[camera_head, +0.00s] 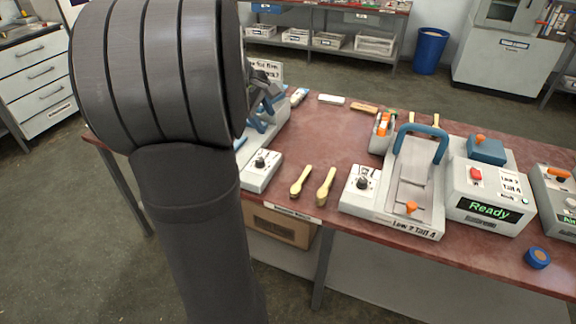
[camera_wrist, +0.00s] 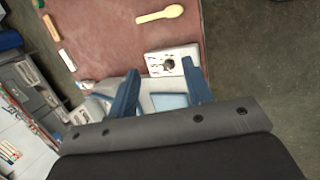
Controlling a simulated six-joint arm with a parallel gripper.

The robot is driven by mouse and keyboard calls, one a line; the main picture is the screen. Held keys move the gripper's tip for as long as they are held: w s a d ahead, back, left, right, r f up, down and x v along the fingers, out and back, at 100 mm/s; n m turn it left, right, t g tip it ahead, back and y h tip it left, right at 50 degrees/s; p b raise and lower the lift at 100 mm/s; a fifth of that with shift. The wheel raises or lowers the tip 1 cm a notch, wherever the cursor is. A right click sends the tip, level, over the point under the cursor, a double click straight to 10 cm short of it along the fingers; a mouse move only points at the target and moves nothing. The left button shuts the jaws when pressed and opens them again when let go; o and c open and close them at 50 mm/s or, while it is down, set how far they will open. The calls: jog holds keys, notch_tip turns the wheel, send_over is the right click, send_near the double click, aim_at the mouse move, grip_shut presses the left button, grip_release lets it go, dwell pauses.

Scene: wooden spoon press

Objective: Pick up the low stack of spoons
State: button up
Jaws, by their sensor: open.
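Two pale wooden spoon stacks lie near the table's front edge in the head view: a left one (camera_head: 300,181) and a right one (camera_head: 326,187). The right one looks slightly thicker, but I cannot surely tell which is lower. The wrist view shows one spoon stack (camera_wrist: 162,14) at the top, beyond my fingers. My gripper (camera_wrist: 161,66) is open, with two blue fingers apart and no spoon between them. It is over the left machine, away from the spoons. In the head view my arm hides much of the gripper.
A white knob box (camera_head: 262,170) stands left of the spoons, another (camera_head: 361,184) right of them. Further right are a press (camera_head: 415,185) with a blue handle, a "Ready" display box (camera_head: 488,195) and a blue tape roll (camera_head: 537,258). The red tabletop (camera_head: 335,140) behind the spoons is clear.

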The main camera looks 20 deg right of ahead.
jog(key=shift+f, duration=0.15)
jog(key=w+a+f+m+t+y, duration=0.1)
jog(key=w+a+f+t, duration=0.1)
jog(key=f, duration=0.4)
jog(key=w+a+f+m+t+y, duration=0.1)
jog(key=w+a+f+m+t, duration=0.15)
jog(key=f, duration=0.35)
jog(key=m+t+h, duration=0.4)
jog(key=m+h, duration=0.3)
jog(key=m, duration=0.8)
send_near(300, 182)
jog(key=shift+w+d+f+n+g+h, duration=0.15)
jog(key=shift+w+d+f, duration=0.1)
jog(key=shift+w+d, duration=0.3)
jog(key=shift+w+d+f+n+g+h, duration=0.1)
jog(key=shift+w+d+f+h, duration=0.1)
jog(key=shift+w+d, duration=0.3)
jog(key=shift+a+x, duration=0.25)
jog(key=shift+x, duration=2.95)
jog(key=shift+w+f, duration=0.15)
